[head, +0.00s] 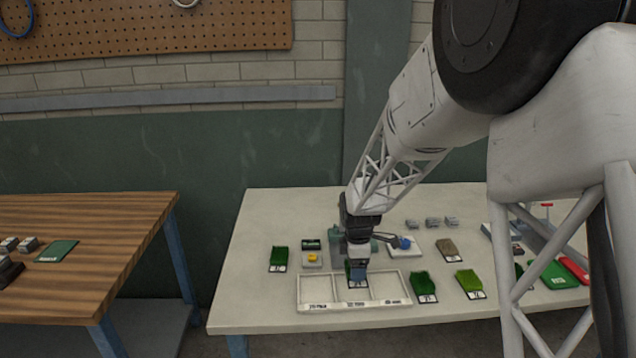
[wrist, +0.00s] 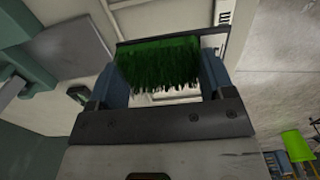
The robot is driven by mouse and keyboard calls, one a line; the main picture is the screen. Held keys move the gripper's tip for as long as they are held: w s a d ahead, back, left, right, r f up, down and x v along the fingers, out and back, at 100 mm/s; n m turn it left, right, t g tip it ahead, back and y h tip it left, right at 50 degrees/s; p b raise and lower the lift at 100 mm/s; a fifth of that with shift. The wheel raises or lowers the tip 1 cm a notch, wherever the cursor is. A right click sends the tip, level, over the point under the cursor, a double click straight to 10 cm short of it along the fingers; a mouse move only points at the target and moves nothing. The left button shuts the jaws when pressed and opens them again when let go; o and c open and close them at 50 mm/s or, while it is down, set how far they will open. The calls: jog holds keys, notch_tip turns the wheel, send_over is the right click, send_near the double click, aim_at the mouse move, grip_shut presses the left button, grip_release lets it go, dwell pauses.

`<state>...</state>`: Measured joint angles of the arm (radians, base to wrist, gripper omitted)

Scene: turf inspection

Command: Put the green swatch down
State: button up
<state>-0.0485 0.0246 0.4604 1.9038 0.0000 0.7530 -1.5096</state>
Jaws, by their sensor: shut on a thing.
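My gripper (head: 357,272) points down over the middle compartment of the white three-part tray (head: 352,307). In the wrist view my gripper (wrist: 162,78) is shut on the green swatch (wrist: 158,64), a piece of grass-like turf with a dark backing edge, held between the two blue-grey fingers. In the head view the fingers hide most of the swatch; a small pale label shows at their lower end. I cannot tell whether the swatch touches the tray floor. The left and right compartments look empty.
Other turf swatches lie near: one left of the tray (head: 279,257), two to its right (head: 423,285) (head: 469,282), and a brownish one (head: 447,247) behind. A box with a yellow button (head: 312,257) stands behind the tray. A red item (head: 574,270) lies far right.

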jog(key=w+d+r+m, duration=0.3)
jog(key=w+r+m, duration=1.1)
jog(key=w+m, duration=0.3)
jog(key=shift+w+d+r+m, duration=0.15)
jog(key=shift+w+r+m, duration=0.25)
jog(key=shift+w, duration=0.2)
